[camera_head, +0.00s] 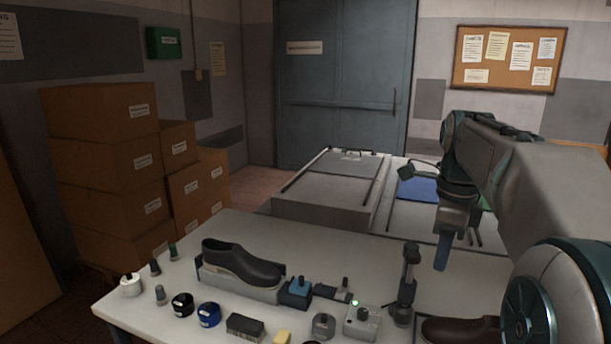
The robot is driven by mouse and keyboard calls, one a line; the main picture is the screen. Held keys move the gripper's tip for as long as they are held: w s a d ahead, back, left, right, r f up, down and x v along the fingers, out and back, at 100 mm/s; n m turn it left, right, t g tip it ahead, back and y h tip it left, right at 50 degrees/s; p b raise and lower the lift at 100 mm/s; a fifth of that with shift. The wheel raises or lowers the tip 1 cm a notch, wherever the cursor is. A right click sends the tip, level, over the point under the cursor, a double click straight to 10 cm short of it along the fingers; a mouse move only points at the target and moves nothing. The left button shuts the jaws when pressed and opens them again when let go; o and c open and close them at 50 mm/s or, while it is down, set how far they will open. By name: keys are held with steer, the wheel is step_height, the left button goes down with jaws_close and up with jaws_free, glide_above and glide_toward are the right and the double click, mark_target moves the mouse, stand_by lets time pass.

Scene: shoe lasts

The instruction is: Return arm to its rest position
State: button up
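My arm comes in from the right side of the head camera view, bent over at the top. My gripper (442,252) points down above the right part of the white table (225,250). The fingertips show as one narrow blue-grey piece, so I cannot tell whether it is open or shut. Nothing else clearly shows in it. A dark shoe (240,265) sits on a grey block at the middle left of the table. A brown shoe (460,330) lies at the bottom right, partly cut off and partly hidden by my arm.
Small jars, bottles and blocks line the table's front, including a blue jar (208,314) and a box with a green light (362,322). A dark upright stand (406,285) is left of my gripper. Behind are a grey bench (325,208) and stacked cartons (100,160).

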steer(key=s+a+f+n+t, duration=0.1)
steer(key=s+a+f+n, duration=0.3)
steer(key=s+f+n, duration=0.3)
steer(key=s+a+f+n+t, duration=0.1)
steer(key=s+a+f+n, duration=0.4)
steer(key=n, duration=1.1)
steer(key=s+f, duration=0.3)
steer(key=s, duration=0.2)
steer(key=shift+a+n+t, duration=0.2)
steer(key=shift+n+t, duration=0.2)
stand_by(0.7)
